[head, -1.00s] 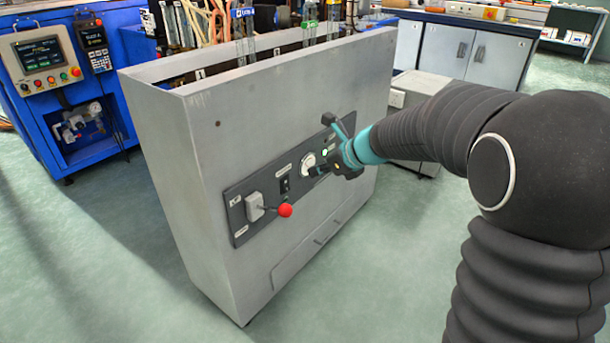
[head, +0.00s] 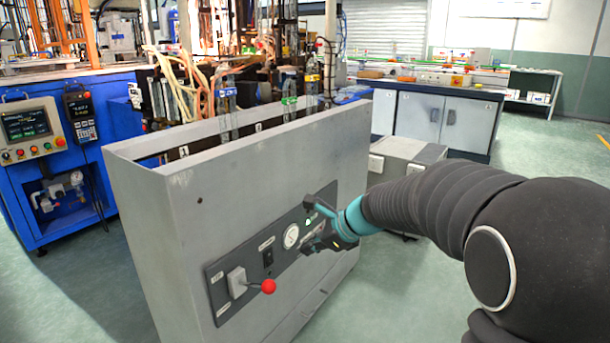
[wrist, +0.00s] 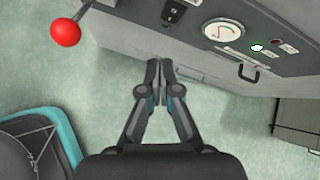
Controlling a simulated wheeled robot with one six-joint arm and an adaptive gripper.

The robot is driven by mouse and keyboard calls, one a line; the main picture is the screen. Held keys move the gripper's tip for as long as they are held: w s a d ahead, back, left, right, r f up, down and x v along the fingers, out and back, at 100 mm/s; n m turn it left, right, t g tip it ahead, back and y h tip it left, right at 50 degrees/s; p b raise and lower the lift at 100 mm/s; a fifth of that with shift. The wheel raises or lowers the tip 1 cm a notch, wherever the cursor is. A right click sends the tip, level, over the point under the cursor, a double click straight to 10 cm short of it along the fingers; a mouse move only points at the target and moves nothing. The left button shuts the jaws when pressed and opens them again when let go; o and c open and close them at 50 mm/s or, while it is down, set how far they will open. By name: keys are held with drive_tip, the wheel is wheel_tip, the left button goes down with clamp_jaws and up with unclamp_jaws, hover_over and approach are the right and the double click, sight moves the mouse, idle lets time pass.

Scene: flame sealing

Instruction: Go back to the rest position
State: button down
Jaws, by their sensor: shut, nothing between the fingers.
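My gripper (head: 314,245) is in front of the right part of the control panel (head: 222,290) on the grey cabinet (head: 165,215). In the wrist view my gripper (wrist: 160,68) shows with its fingertips together and nothing between them. The panel carries a round gauge (head: 291,236), a lit green lamp (head: 308,222) and a lever with a red ball knob (head: 268,286). The red knob (wrist: 65,32) and the gauge (wrist: 222,31) also show in the wrist view. In that view the fingers appear clear of the panel. Part of the panel's right end is hidden behind my gripper in the head view.
A blue machine (head: 60,235) with a screen stands at the left. Glass tubes (head: 226,105) stand at the cabinet's open top. A grey box (head: 405,152) is behind my arm, with white cupboards (head: 440,118) farther back. Green floor is open in front of the cabinet.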

drive_tip(key=s+d+f+n+g+h, duration=0.1)
drive_tip(key=s+d+n+h, duration=0.15)
drive_tip(key=s+n, duration=0.5)
drive_tip(key=s+d+f+n+g+h, duration=0.1)
drive_tip(key=s+d+n+h, duration=0.1)
drive_tip(key=s+d+n, duration=0.35)
drive_tip(key=s+d+r+n+t+h+p, duration=0.1)
drive_tip(key=s+d+r+n, duration=0.2)
drive_tip(key=s, duration=0.5)
drive_tip(key=s+d+r+n+t+h+p, duration=0.1)
drive_tip(key=s+d+r+n+h, duration=0.1)
drive_tip(key=s, duration=0.7)
drive_tip(key=shift+s+d+r+n+t, duration=0.3)
drive_tip(key=shift+d+r+n, duration=0.3)
drive_tip(key=shift+n, duration=0.5)
